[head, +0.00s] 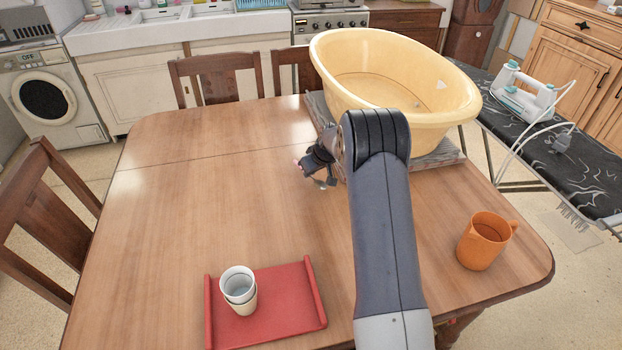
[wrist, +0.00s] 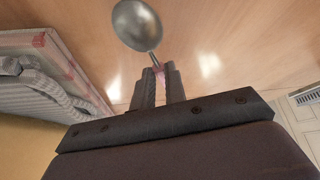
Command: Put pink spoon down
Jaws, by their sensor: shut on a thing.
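The spoon (wrist: 138,25) shows in the wrist view with a grey metal bowl and a bit of pink handle between the fingers. My gripper (wrist: 160,88) is shut on its pink handle, and the bowl sticks out beyond the fingertips. In the head view my gripper (head: 308,172) is over the wooden table (head: 200,200), left of the big yellow tub. The spoon is very small there and mostly hidden by the gripper. I cannot tell whether the spoon touches the table.
A yellow tub (head: 440,100) stands on a grey folded cloth at the back right. A red tray (head: 285,305) holds stacked cups (head: 240,290) at the front. An orange mug (head: 482,243) stands at the right. The table's left and middle are clear.

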